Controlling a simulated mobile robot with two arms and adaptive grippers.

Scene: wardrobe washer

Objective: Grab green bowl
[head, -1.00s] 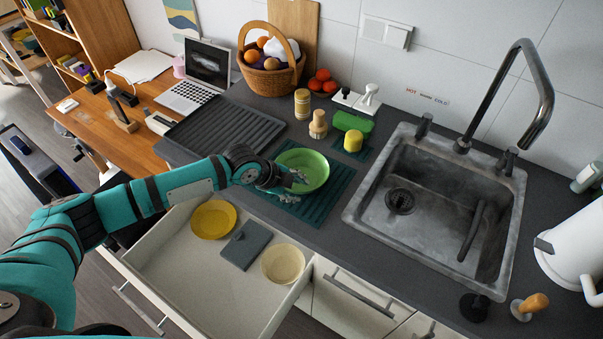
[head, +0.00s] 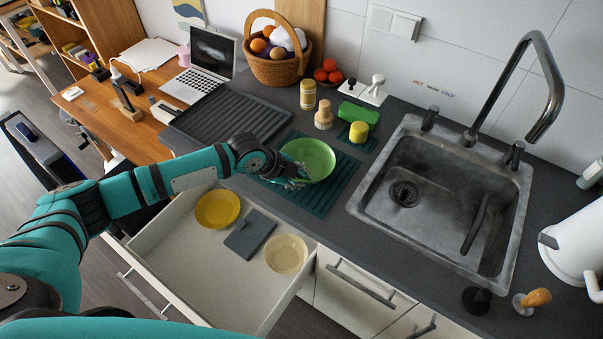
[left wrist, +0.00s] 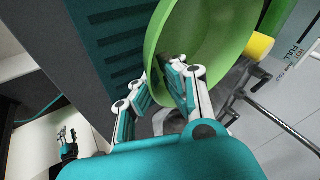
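The green bowl (head: 309,155) is at the teal ribbed mat (head: 321,200) on the dark counter, left of the sink. My left gripper (head: 292,181) is at the bowl's near left rim. In the left wrist view my left gripper (left wrist: 158,77) has one finger outside the green bowl (left wrist: 218,35) and the other inside it, close together on the bowl wall. It looks shut on the rim, though the contact is partly hidden. I cannot tell whether the bowl is raised off the mat. My right gripper is not seen in the head view.
Below, an open drawer (head: 212,262) holds a yellow bowl (head: 218,209), a cream bowl (head: 286,254) and a grey flat item (head: 249,233). The sink (head: 375,218) is right; a black rack (head: 225,117) is left.

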